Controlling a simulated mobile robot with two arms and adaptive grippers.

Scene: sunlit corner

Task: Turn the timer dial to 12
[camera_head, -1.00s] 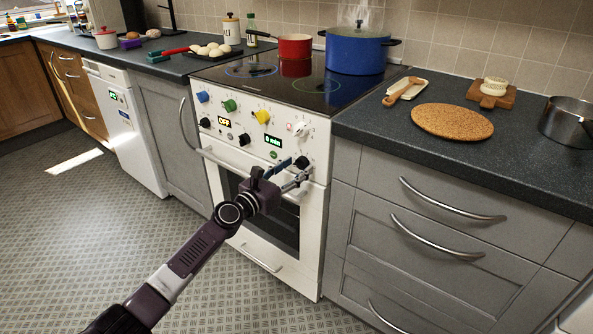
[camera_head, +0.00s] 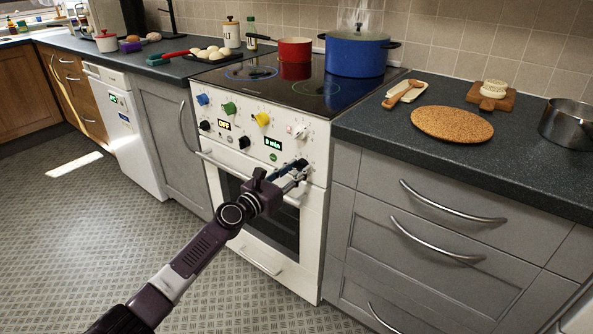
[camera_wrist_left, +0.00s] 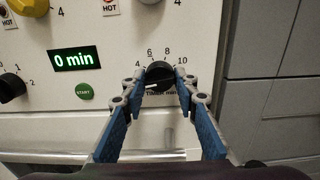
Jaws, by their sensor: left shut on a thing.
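The timer dial (camera_wrist_left: 158,72) is a black knob low on the oven's white front panel. In the left wrist view the numbers 4, 6, 8 and 10 show around its top; 12 is not visible. A pale mark sits at its lower left. The green timer display (camera_wrist_left: 75,61) reads 0 min; it also shows in the head view (camera_head: 272,142). My left gripper (camera_wrist_left: 160,84) has its blue fingers on both sides of the dial and is shut on it. In the head view the gripper (camera_head: 293,171) partly hides the dial. My right gripper is not in view.
A green START button (camera_wrist_left: 84,90) is left of the dial. Yellow (camera_head: 262,118) and other coloured knobs line the panel above. The oven handle (camera_head: 226,170) runs below the panel. A blue pot (camera_head: 356,54) and a red pan (camera_head: 294,48) stand on the hob.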

